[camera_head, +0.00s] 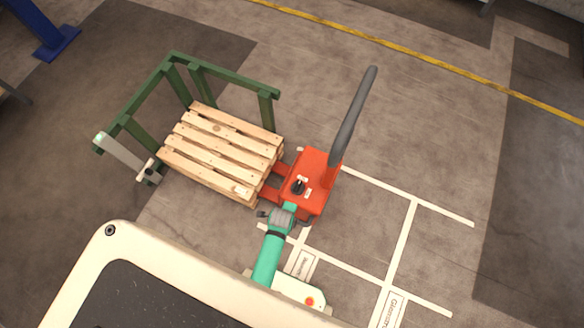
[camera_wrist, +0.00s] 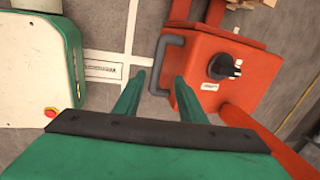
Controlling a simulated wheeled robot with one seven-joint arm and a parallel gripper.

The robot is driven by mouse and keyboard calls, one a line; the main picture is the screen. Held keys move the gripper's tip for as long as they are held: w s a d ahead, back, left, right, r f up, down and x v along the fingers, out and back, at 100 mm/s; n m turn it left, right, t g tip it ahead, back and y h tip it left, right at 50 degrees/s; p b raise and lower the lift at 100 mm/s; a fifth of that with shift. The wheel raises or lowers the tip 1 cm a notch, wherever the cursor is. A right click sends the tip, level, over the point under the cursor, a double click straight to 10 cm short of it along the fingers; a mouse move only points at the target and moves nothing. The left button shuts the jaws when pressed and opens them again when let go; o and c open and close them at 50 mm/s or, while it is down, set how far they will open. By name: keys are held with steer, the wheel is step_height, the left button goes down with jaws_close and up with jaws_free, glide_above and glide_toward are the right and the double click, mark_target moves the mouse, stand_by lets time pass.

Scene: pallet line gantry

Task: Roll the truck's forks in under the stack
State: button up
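The truck (camera_head: 314,178) is a red pallet truck with a long grey tiller (camera_head: 354,115) leaning up. Its short red forks (camera_head: 272,195) point left to the stack (camera_head: 215,150) of pale wooden pallets. The fork ends are hidden at the stack's near right side, so I cannot tell how far under they reach. My gripper (camera_head: 283,214) is at the truck's near side. In the wrist view my gripper (camera_wrist: 159,76) has its two green fingers apart. A grey loop handle (camera_wrist: 166,50) on the truck body (camera_wrist: 225,75) lies partly between them; I cannot tell if they touch it.
A green rail frame (camera_head: 222,76) stands around the stack's far and left sides. A grey arm-like bar (camera_head: 122,153) is at its left corner. White floor lines (camera_head: 402,240) mark bays to the right. The floor beyond the truck is clear up to a yellow line (camera_head: 430,59).

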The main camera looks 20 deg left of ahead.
steer(key=shift+m, duration=0.3)
steer(key=x, duration=1.1)
steer(key=shift+d+f, duration=0.3)
steer(key=shift+d, duration=0.05)
jaws_close()
